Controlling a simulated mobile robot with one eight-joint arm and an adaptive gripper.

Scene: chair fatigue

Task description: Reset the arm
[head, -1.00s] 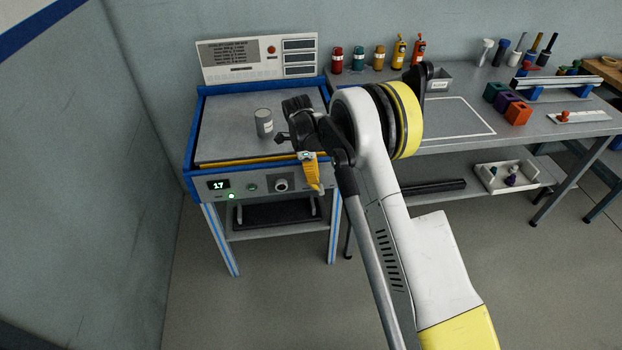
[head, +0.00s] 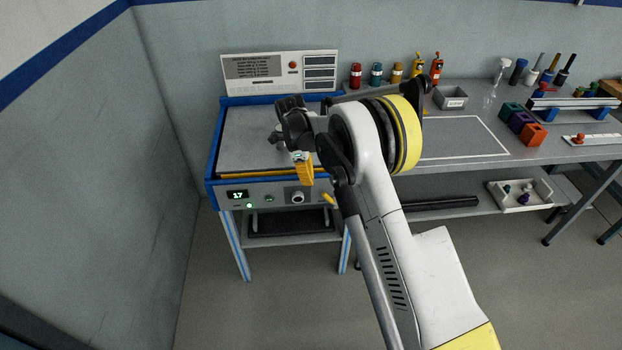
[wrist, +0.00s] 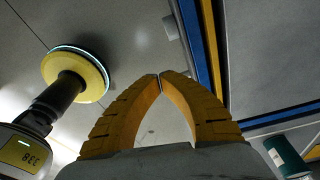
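My gripper (head: 307,181) hangs by the front edge of the blue-framed test machine (head: 213,150) in the head view, with its yellow fingers pointing down. In the wrist view its two yellow fingers (wrist: 160,76) meet at the tips, with nothing visible between them. My arm reaches up from the lower right of the head view and folds down at the wrist over the machine's right part. The wrist hides part of the machine's grey top. The blue frame (wrist: 195,45) passes close to the right finger in the wrist view.
The machine's front panel has a lit display (head: 237,195) and a knob (head: 298,197). To the right, a grey workbench (head: 480,115) holds bottles, a small grey bin (head: 450,99) and coloured blocks (head: 522,122). A wall stands at the left. Open floor lies in front.

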